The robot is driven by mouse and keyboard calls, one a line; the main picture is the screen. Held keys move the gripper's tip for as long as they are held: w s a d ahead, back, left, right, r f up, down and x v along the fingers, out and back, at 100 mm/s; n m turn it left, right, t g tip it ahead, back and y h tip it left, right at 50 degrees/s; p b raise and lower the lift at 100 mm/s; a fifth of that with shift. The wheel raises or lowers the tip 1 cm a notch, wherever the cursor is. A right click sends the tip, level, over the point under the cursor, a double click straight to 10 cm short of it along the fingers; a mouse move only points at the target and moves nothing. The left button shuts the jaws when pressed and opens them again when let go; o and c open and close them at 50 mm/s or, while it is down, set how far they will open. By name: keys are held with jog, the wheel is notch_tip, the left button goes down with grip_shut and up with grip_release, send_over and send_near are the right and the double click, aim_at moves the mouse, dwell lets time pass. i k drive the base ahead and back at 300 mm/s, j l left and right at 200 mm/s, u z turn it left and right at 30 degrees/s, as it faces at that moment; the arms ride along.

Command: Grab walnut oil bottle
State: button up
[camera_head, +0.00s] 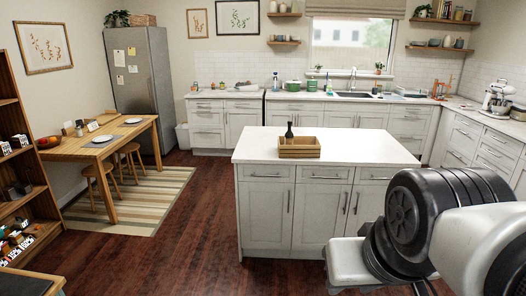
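A small dark bottle (289,130) stands upright at the wooden crate (299,154) on the white kitchen island (355,148). Only its upper part shows above the crate; I cannot tell whether it stands inside or just behind. Its label cannot be read, so I cannot tell if it is walnut oil. My arm fills the lower right of the view, well in front of the island and away from the bottle. My gripper is outside the picture.
A wooden shelf unit (20,190) with small goods stands at the left edge. A dining table (95,148) with stools stands beyond on a striped rug. Dark wood floor (190,225) is open between shelf and island. Counters (295,95) line the back wall.

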aim_at(288, 136)
jog(key=i, duration=1.6)
jog(key=i+u, duration=0.1)
jog(key=i, duration=0.5)
jog(key=i+l, duration=0.1)
jog(key=i, duration=0.5)
jog(key=i+l+u, duration=0.15)
jog(key=i, duration=0.45)
